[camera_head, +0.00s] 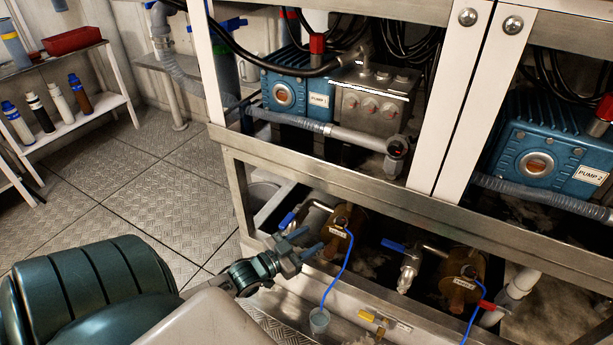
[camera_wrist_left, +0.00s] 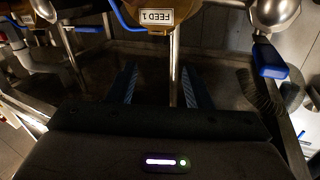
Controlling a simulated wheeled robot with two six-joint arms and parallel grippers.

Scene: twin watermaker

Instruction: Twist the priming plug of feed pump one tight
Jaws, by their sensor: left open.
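Feed pump one (camera_head: 349,222) is a bronze-coloured body low in the frame, with a FEED 1 label on its front. In the left wrist view its label (camera_wrist_left: 155,16) appears upside down at the top edge. My left gripper (camera_head: 307,242) is open just left of and in front of this pump. In the left wrist view its two fingers (camera_wrist_left: 158,68) are apart with nothing held, and point toward the area below the label. The priming plug cannot be told apart clearly from the pump's fittings. My right gripper is not in view.
A blue cord (camera_head: 346,265) hangs from feed pump one to a small cup (camera_head: 319,320). Blue-handled valves (camera_head: 287,220) (camera_head: 395,246) flank the pump. Feed pump two (camera_head: 463,272) is to the right. The steel frame rail (camera_head: 400,215) crosses above.

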